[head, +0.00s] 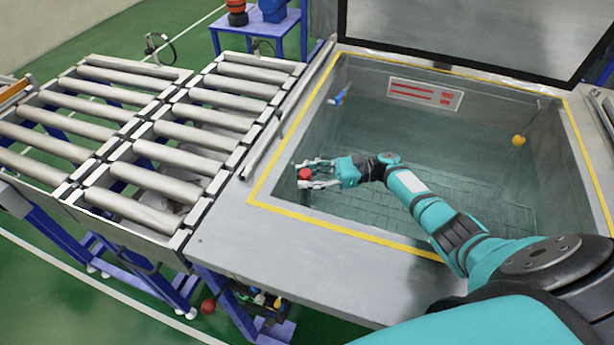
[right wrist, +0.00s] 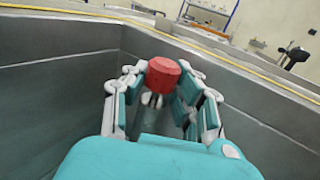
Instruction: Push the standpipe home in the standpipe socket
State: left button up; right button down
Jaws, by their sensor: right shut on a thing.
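The standpipe shows as a red cap (head: 304,173) near the left wall of the open tank. In the right wrist view its red faceted head (right wrist: 163,76) sits between the fingertips, with a darker stem running down below it. My right gripper (head: 313,176) is shut on the standpipe just below the red head, inside the yellow-edged tank. The standpipe looks roughly upright. Its lower end and the standpipe socket are hidden, so I cannot tell how deep it sits. My left gripper is not in view.
The tank's steel rim (head: 290,240) and near wall lie close to my right arm. A raised lid (head: 470,30) stands at the back. A yellow ball (head: 518,141) and a blue fitting (head: 339,97) are at the tank walls. Roller conveyors (head: 165,150) stand at left.

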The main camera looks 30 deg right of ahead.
jog(key=shift+f, duration=0.1)
jog(key=c, duration=1)
grip_release()
jog(key=v, duration=1.2)
jog(key=shift+w, duration=0.1)
